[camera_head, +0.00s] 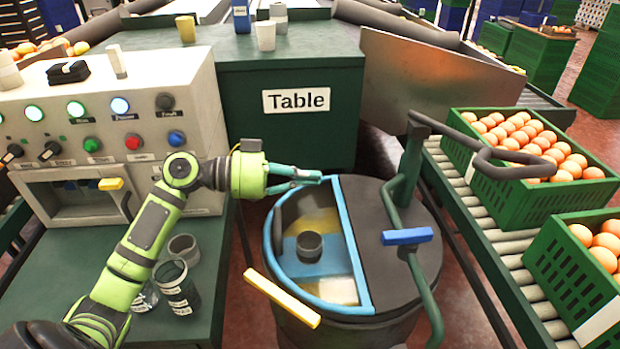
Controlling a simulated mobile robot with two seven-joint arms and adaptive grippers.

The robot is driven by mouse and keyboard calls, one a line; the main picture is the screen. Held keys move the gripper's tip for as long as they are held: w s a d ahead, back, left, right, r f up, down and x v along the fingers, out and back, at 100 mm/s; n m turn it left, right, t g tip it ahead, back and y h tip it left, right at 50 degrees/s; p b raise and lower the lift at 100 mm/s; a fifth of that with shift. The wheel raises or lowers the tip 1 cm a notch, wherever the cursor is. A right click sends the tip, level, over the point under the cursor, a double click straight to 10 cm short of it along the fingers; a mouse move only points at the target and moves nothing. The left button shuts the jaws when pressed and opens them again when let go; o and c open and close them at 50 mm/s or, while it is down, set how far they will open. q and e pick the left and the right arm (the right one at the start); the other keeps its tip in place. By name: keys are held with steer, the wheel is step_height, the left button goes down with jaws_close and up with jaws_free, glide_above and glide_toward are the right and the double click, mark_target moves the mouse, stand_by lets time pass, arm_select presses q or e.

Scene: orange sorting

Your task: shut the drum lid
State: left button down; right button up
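The drum (348,317) is a dark round vessel standing on the floor in front of the table block. A dark flat cover (385,268) lies over its right half. The left half, edged by a blue rim (349,240), shows a yellowish interior with a dark round piece (309,246); I cannot tell whether a clear panel covers it. My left gripper (318,178) is level, with its fingers pointing right over the drum's back rim. Its fingertips are close together with nothing visible between them; contact with the rim is unclear. My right gripper is out of view.
A yellow bar (282,298) is at the drum's front left, and a green bent pipe with a blue grip (407,237) rises over the cover. Green crates of oranges (520,195) stand on rollers at right. Cups (178,287) stand by a control box (110,130).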

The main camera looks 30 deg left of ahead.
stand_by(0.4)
arm_select(q)
steer(key=v, duration=1.2)
